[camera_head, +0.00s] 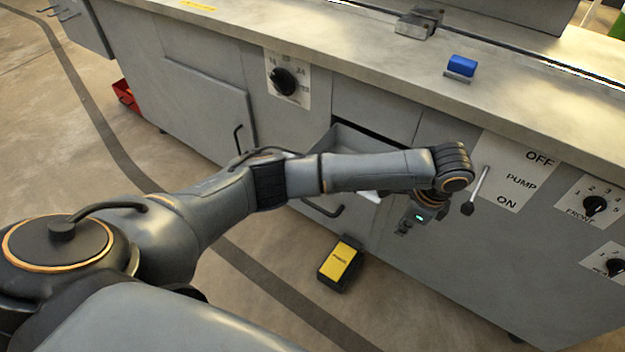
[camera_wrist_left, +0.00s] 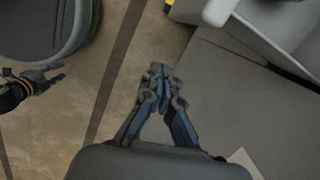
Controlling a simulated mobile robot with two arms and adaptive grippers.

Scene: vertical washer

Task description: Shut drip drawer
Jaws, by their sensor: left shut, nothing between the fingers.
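The grey drip drawer (camera_head: 345,141) stands pulled out from the machine's front panel, with its dark handle (camera_head: 326,209) low on its front. My left forearm crosses in front of it and hides part of it. My left gripper (camera_head: 403,228) points down to the right of the drawer, close to the front panel, shut and empty. In the left wrist view its fingertips (camera_wrist_left: 160,70) are together, and the drawer (camera_wrist_left: 285,50) shows at the upper right, apart from them. What looks like my right gripper (camera_wrist_left: 58,73) is at the left edge; its opening is unclear.
A yellow and black box (camera_head: 341,264) lies on the floor below the drawer. A pump lever (camera_head: 475,190) sticks out just right of my left wrist. A dial (camera_head: 284,82) and a door handle are further left. A blue block (camera_head: 461,66) sits on the counter.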

